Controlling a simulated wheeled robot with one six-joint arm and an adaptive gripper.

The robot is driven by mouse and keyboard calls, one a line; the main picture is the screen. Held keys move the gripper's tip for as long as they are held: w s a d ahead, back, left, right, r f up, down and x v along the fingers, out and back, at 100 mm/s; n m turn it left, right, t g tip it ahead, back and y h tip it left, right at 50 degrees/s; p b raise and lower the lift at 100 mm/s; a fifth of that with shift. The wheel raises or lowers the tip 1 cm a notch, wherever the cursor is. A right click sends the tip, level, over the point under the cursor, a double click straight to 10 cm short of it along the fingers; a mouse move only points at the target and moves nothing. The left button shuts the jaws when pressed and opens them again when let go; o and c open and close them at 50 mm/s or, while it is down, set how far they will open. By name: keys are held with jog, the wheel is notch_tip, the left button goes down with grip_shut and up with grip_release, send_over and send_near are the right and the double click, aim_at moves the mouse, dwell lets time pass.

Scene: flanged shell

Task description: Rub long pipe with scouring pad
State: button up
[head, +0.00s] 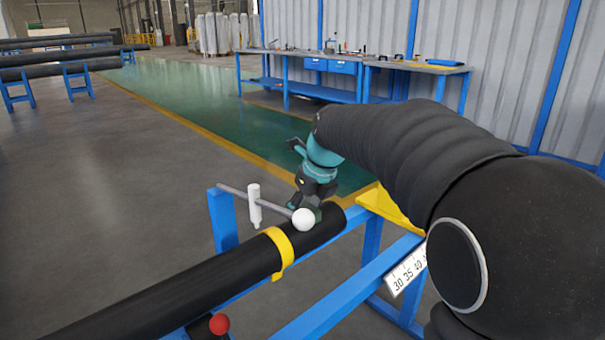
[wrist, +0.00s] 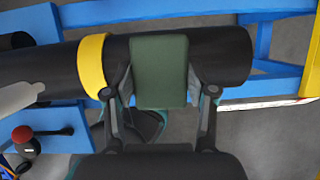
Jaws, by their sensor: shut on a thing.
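The long pipe (head: 190,285) is thick and black and lies on a blue stand, with a yellow band (head: 280,252) around it near its far end. In the wrist view the pipe (wrist: 220,57) runs across the upper part. My gripper (head: 316,205) is at the pipe's far end, beyond the band. In the wrist view my gripper (wrist: 160,90) is shut on a green scouring pad (wrist: 160,70), one finger on each side. The pad lies over the pipe just right of the yellow band and appears to touch it. In the head view the pad is mostly hidden.
A red knob (head: 219,324) sits beside the pipe. A yellow bracket (head: 392,212) and blue rails stand right of the pipe.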

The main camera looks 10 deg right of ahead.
notch_tip(320, 180, up, 3)
jog(key=shift+w+f+p, duration=0.1)
jog(key=shift+p, duration=0.25)
jog(key=shift+d+r+p, duration=0.15)
jog(key=shift+r+p, duration=0.2)
jog(key=shift+r, duration=2.25)
